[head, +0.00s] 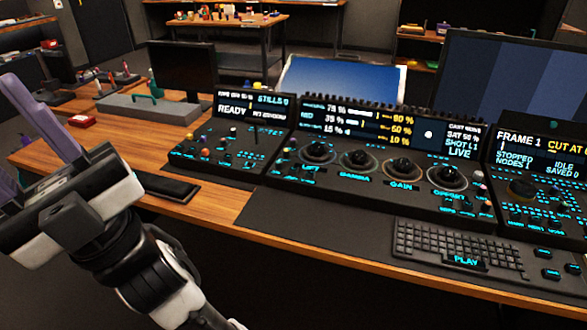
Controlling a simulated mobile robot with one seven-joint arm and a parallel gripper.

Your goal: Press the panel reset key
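The trackball panel (375,185) stands on the desk right of centre, with several trackballs in dark rings above labels such as LIFT and GAIN. Small keys with cyan labels surround the balls. Its screen (390,125) shows percentages and LIVE. I cannot tell which key is the reset key, as most labels are too small to read. My gripper (8,130) is at the far left, in front of the desk, well apart from the panel. Its purple fingers stand apart with nothing seen between them; the left one is cut off by the picture edge.
A smaller panel (222,155) reading READY stands left of the trackball panel, and another panel (535,190) stands right. A keyboard (455,248) lies in front. Monitors (182,70) rise behind. A dark pad (165,187) lies near the desk's front edge, close to my gripper.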

